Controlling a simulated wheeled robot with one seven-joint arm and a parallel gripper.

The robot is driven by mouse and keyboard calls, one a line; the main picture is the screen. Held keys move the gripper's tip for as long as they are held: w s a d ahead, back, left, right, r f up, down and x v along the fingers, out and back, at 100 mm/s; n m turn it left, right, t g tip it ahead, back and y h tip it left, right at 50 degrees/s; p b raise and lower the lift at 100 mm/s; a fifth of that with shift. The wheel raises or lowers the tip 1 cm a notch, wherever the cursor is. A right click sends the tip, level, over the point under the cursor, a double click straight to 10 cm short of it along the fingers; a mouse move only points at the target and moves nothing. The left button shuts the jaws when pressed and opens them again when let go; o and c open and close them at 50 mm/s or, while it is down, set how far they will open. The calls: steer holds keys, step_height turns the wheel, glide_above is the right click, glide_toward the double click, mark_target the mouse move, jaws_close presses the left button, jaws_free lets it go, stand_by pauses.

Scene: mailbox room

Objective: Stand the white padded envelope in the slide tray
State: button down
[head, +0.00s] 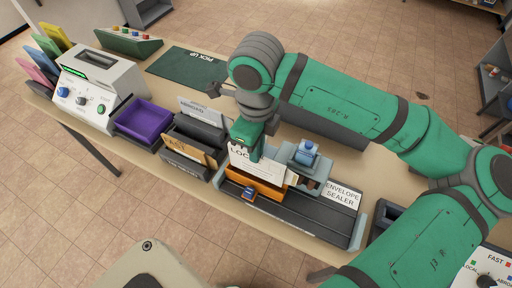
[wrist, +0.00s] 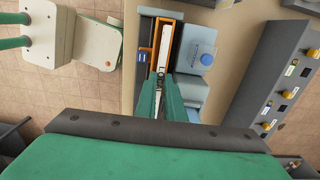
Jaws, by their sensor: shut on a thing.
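The white padded envelope (head: 268,172) is upright in the orange slide tray (head: 262,191), its lower part hidden behind the tray's front wall. Letters starting "LOC" show on its face, partly covered by my gripper. My gripper (head: 246,152) is shut on the envelope's upper edge from above. In the wrist view the envelope (wrist: 166,42) shows as a thin white strip inside the orange tray frame (wrist: 152,48), with the fingers (wrist: 166,84) closed at its near end. I cannot tell whether its bottom touches the tray floor.
Dark bins (head: 186,168) holding a brown "FAST" envelope, a purple bin (head: 146,121) and a white machine (head: 98,88) are to the left. A green mat (head: 186,66) lies clear behind.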

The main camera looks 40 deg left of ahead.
steer(key=shift+f, duration=1.5)
steer(key=shift+f, duration=1)
steer(key=c, duration=1.8)
jaws_free()
steer(key=shift+w, duration=0.1)
steer(key=shift+r, duration=3.5)
